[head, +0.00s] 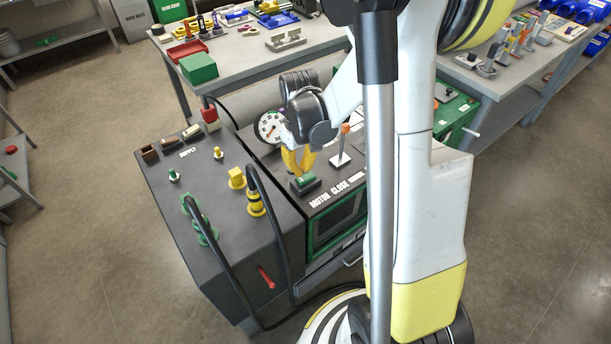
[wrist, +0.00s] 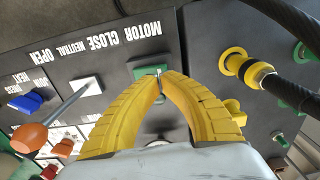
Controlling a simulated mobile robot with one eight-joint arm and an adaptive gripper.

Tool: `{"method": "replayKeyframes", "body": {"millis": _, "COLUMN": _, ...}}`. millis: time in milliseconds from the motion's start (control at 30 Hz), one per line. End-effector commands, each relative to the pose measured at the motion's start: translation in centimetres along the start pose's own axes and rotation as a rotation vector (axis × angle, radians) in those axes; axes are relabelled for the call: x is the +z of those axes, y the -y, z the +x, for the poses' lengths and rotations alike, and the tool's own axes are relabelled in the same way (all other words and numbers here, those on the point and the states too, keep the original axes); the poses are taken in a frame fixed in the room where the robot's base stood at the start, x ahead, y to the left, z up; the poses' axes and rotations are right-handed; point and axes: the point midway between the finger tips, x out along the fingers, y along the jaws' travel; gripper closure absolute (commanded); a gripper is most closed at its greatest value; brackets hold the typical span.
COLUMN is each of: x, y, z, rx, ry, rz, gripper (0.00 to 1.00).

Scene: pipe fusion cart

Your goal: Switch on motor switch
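The motor switch (head: 305,183) is a small green-based switch on the dark console top, beside the white MOTOR lettering. In the wrist view the green base of the motor switch (wrist: 147,71) shows just beyond my fingertips, partly hidden by them, with a small metal piece at the tips. My gripper (head: 297,172) points down close to the switch in the head view. In the wrist view the yellow fingers of my gripper (wrist: 161,76) curve in until their tips nearly meet. I see nothing clearly held, and contact with the switch cannot be told.
An orange-knobbed lever (head: 342,147) stands close to my gripper, by the CLOSE label. A pressure gauge (head: 269,127) is behind it. A yellow connector (head: 256,204) with black hoses and green fittings (head: 200,222) are on the left block.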

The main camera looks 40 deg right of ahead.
Motion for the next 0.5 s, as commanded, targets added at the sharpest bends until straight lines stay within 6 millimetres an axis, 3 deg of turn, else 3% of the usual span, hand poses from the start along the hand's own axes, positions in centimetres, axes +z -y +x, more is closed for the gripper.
{"method": "replayKeyframes", "body": {"millis": 500, "x": 0.0, "y": 0.0, "z": 0.59, "rx": 0.0, "ry": 0.0, "rz": 0.0, "gripper": 1.0}}
